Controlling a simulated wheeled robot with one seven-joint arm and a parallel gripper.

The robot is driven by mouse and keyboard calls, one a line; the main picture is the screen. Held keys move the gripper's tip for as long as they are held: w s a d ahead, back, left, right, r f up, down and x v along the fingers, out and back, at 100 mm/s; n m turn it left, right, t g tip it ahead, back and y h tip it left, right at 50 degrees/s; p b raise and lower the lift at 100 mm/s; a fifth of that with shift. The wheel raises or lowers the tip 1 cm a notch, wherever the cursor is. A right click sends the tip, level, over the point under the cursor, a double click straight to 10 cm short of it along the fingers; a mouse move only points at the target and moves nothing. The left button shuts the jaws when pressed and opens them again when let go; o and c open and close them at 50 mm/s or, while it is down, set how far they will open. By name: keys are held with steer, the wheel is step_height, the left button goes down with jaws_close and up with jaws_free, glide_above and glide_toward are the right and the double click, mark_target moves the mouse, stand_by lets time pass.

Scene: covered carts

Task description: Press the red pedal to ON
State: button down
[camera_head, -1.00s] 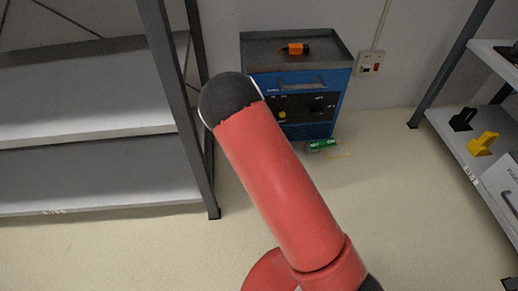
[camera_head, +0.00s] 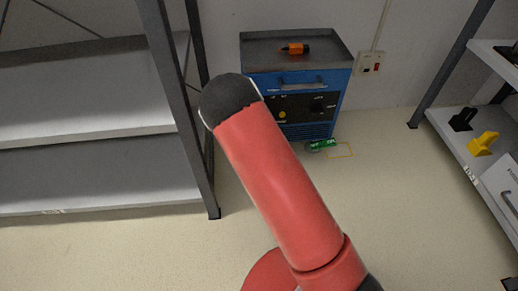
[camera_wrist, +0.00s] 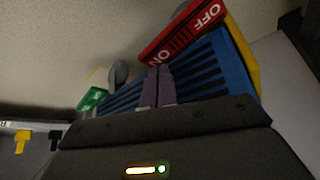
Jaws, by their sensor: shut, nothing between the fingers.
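The red pedal (camera_wrist: 186,30) shows at the top of the wrist view as a red slab with OFF at its upper right end and ON at its lower left end. I cannot tell which way it is tilted. My gripper (camera_wrist: 159,72) is shut and empty, its fingers close together. The fingertips are near the pedal's ON end; I cannot tell whether they touch it. In the head view my red arm hides the gripper and the red pedal.
A blue cart (camera_head: 338,88) with an orange-and-black object (camera_head: 294,49) on top stands by the wall. A green thing (camera_head: 322,144) lies on the floor before it, beside a yellow outline (camera_head: 340,151). Shelves (camera_head: 95,165) stand left, more right with a yellow piece (camera_head: 483,144).

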steer(key=shift+f, duration=0.65)
steer(key=shift+r+p, duration=2.35)
steer(key=shift+r, duration=1.25)
